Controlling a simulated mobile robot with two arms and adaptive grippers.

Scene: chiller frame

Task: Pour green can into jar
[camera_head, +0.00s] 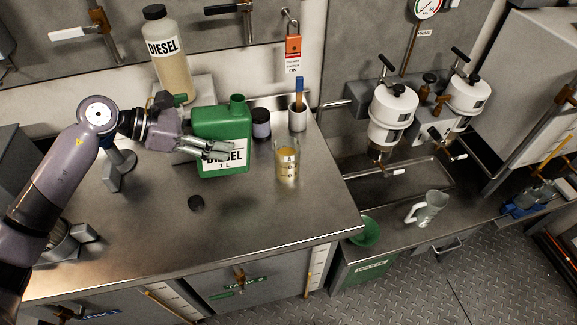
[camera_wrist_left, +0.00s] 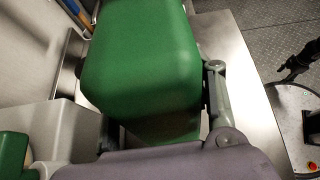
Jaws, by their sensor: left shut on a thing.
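The green can (camera_head: 222,124), with a white DIESEL 1 L label, is upright at the back of the steel bench, its neck uncapped. My left gripper (camera_head: 218,148) is shut on it from the left, with fingers across its front. In the left wrist view the can (camera_wrist_left: 140,60) fills the middle between the fingers. I cannot tell whether its base touches the bench. The jar (camera_head: 287,163), clear with markings and some yellowish liquid, stands just right of the can. My right gripper is not in view in the head view.
A large DIESEL bottle (camera_head: 168,60) stands behind the can. A small dark-lidded jar (camera_head: 261,125) and a brush holder (camera_head: 298,117) stand behind the jar. The front of the bench is mostly clear.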

